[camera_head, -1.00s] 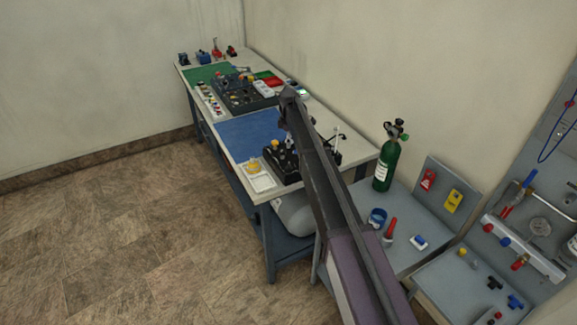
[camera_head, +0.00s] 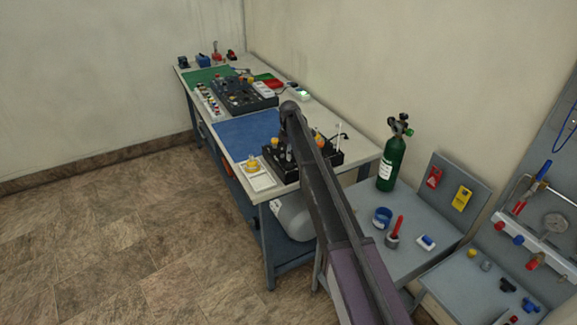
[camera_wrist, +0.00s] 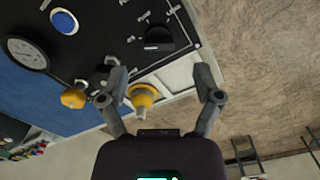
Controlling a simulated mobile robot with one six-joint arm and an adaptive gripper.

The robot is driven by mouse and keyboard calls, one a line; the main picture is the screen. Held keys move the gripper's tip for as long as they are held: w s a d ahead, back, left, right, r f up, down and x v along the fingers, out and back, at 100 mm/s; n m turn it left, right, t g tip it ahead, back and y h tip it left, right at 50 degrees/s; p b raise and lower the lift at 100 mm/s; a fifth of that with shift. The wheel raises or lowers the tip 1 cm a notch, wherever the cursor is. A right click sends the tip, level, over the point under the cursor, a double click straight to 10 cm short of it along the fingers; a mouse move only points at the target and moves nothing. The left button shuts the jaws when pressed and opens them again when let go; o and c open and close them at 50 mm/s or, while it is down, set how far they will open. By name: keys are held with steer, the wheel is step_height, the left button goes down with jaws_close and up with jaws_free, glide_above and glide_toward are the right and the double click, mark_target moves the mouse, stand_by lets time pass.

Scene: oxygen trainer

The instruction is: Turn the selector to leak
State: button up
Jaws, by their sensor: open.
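The black panel (camera_wrist: 110,28) fills the upper left of the wrist view. A black selector knob (camera_wrist: 157,40) sits near its right edge, with small white labels around it that I cannot read. My gripper (camera_wrist: 160,97) is open, its two fingers spread below the selector in the picture and apart from it. A yellow knob-like part (camera_wrist: 143,96) on a pale tray shows between the fingers, near the left one.
The panel also carries a round gauge (camera_wrist: 27,53), a blue button (camera_wrist: 64,21) and another yellow knob (camera_wrist: 73,98). A white tray (camera_head: 262,184) lies beside the box. A green cylinder (camera_head: 391,165) stands on the grey table (camera_head: 400,262) to the right. The floor at left is clear.

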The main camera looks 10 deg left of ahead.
mark_target(289, 164)
steer(key=shift+f+b, duration=2)
steer(key=shift+f, duration=0.25)
steer(key=c, duration=1.1)
